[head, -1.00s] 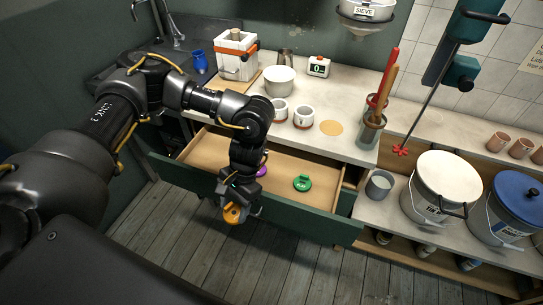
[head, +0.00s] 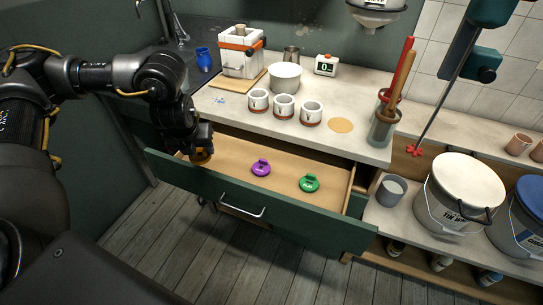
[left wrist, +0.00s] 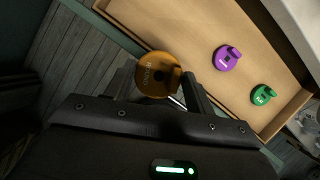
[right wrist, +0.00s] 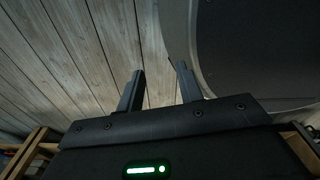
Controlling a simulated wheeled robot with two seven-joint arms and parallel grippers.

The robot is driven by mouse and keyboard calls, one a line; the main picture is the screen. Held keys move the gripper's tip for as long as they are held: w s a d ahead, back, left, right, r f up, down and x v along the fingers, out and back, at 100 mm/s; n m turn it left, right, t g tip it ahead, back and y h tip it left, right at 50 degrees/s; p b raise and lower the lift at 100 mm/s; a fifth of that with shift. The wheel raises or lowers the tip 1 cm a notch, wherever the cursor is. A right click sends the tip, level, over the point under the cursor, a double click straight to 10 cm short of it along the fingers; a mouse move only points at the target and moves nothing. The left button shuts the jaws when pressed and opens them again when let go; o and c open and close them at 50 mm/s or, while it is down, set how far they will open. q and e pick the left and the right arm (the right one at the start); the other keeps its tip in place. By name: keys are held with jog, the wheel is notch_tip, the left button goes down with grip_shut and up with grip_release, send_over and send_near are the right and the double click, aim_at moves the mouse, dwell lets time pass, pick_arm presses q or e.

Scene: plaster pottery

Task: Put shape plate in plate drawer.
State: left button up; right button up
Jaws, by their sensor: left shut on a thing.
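My left gripper (left wrist: 163,92) is shut on a round orange plate (left wrist: 156,72) with a tab. In the head view the orange plate (head: 201,156) shows under the gripper, near the left end of the open drawer (head: 235,149); I cannot tell its exact height. Inside the drawer a purple plate (head: 261,168) lies near the middle and a green plate (head: 309,183) lies to its right, apart from each other. Both also show in the left wrist view. My right gripper (right wrist: 160,88) is open and empty, with floor planks beyond it.
Three white cups (head: 284,107), a white bowl (head: 285,77) and a timer (head: 326,65) stand on the counter above the drawer. A grey pot of tools (head: 384,130) stands at its right end. The drawer's left part is bare.

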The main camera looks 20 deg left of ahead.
pick_arm(q)
jog(key=shift+a+r+m, duration=0.1)
jog(key=shift+a+m, duration=0.05)
jog(key=shift+m, duration=0.15)
jog(key=shift+w, duration=0.1)
pick_arm(e)
jog(key=shift+f, duration=0.1)
